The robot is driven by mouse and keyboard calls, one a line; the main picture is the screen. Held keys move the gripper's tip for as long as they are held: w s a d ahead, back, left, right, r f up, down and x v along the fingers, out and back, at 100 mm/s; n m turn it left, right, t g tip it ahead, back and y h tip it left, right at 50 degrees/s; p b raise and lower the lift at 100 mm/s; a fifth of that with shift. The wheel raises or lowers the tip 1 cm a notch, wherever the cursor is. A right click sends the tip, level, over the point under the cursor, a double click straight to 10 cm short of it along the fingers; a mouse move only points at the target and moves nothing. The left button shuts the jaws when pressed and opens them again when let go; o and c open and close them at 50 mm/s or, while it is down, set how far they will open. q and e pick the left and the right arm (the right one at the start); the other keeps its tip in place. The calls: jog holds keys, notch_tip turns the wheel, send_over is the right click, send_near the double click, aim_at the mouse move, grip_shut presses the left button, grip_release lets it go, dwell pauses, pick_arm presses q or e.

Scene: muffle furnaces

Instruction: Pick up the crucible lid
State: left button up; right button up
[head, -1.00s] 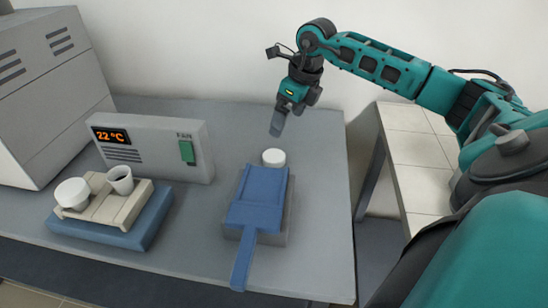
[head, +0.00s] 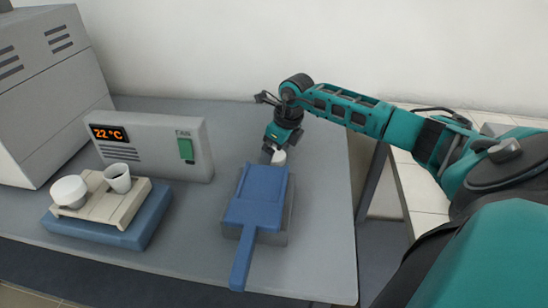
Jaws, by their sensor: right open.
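A small white round piece (head: 279,158), which looks like the crucible lid, stands on the grey table just behind the blue long-handled tray (head: 255,205). My right gripper (head: 272,153) is low over it, open, with its fingers down at the piece. The gripper hides part of the piece, and I cannot tell whether the fingers touch it. A white crucible (head: 118,180) and a rounded white item (head: 69,190) stand on a beige rack (head: 119,210) at the left. My left gripper is not in view.
The beige rack lies on a blue block (head: 140,238). A grey control box (head: 150,160) showing 22 °C and a larger grey housing (head: 45,110) stand behind it. The table (head: 320,220) is clear right of the blue tray.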

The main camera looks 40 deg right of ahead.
jog(key=shift+c, duration=0.4)
jog(key=c, duration=1)
jog(key=shift+c, duration=0.2)
